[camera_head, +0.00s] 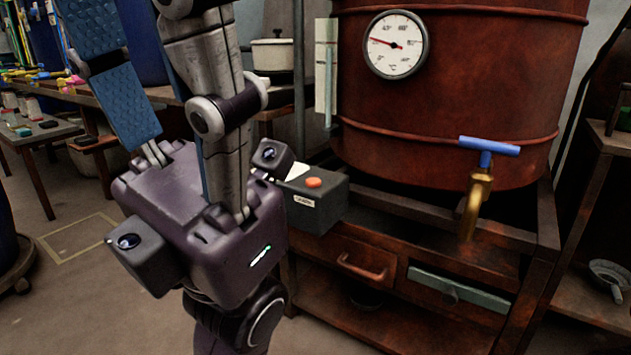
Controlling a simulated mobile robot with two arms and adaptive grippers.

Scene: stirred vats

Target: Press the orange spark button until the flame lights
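The orange spark button (313,183) sits on top of a dark box (322,207) with a small label, on the front left of the wooden stand. A gripper I take as my left (137,18) is large in front of the box, to its left in the picture. Its fingers point up, spread apart with a gap between blue pads; the tips run to or past the top edge. Its housing partly covers the box's left side. I cannot tell if they touch. The button is uncovered. No flame shows under the rusty vat (465,90). My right gripper is not in view.
Below are a drawer (352,262) and a lower shelf. A table with a pot (272,52) stands behind. Open floor shows at left.

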